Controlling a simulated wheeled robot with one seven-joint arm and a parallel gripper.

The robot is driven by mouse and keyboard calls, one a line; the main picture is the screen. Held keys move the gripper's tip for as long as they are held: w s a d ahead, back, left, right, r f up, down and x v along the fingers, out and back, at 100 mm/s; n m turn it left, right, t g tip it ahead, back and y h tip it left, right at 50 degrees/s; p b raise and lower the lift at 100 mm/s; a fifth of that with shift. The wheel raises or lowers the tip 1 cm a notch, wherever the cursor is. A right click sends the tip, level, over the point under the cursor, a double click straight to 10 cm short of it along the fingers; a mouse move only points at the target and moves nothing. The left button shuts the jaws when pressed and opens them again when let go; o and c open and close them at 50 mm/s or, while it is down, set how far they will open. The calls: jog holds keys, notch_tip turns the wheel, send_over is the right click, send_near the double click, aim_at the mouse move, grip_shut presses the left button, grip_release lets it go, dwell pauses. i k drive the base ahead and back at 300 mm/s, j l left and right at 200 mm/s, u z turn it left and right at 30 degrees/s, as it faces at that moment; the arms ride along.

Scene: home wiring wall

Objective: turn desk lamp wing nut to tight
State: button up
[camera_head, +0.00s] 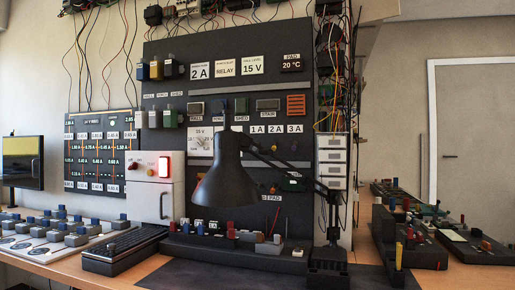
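The black desk lamp stands at the front of the bench. Its cone-shaped shade (224,185) hangs at the centre, facing down. Its thin arm (293,172) slopes down to the right to an upright post, and its dark base (328,268) rests on the bench near the right front. My gripper is not in this view.
A dark panel (220,98) with labels and switches rises behind the lamp. A white box with a lit red light (165,167) is left of the shade. A low block of small coloured parts (240,257) lies below it. Dark units (420,240) crowd the right. A dark mat (210,277) is clear in front.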

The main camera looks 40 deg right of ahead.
aim_at(338, 197)
jog(key=z, duration=1.65)
